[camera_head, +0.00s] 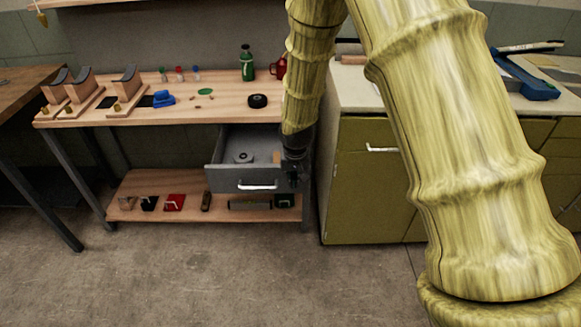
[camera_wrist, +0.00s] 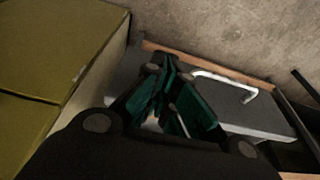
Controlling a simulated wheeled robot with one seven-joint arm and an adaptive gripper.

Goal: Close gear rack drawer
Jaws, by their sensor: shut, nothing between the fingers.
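The grey drawer (camera_head: 225,180) hangs under the wooden workbench and stands open. Its inside shows a round item (camera_head: 243,157). Its front carries a pale bar handle (camera_head: 258,187). My gripper (camera_head: 292,178) is at the right end of the drawer front, pointing down and off the handle. In the wrist view, my dark green fingers (camera_wrist: 173,105) are shut and empty. They overlap the grey drawer front (camera_wrist: 255,118), with the handle (camera_wrist: 232,82) beyond them. I cannot tell whether they touch the front. My arm hides the drawer's right rear part.
The olive cabinet (camera_head: 355,205) stands close on the right of my gripper. The lower shelf (camera_head: 185,213) holds several small items beneath the drawer. The benchtop (camera_head: 225,112) holds a green bottle (camera_head: 247,64) and a black roll (camera_head: 257,101). The floor in front is clear.

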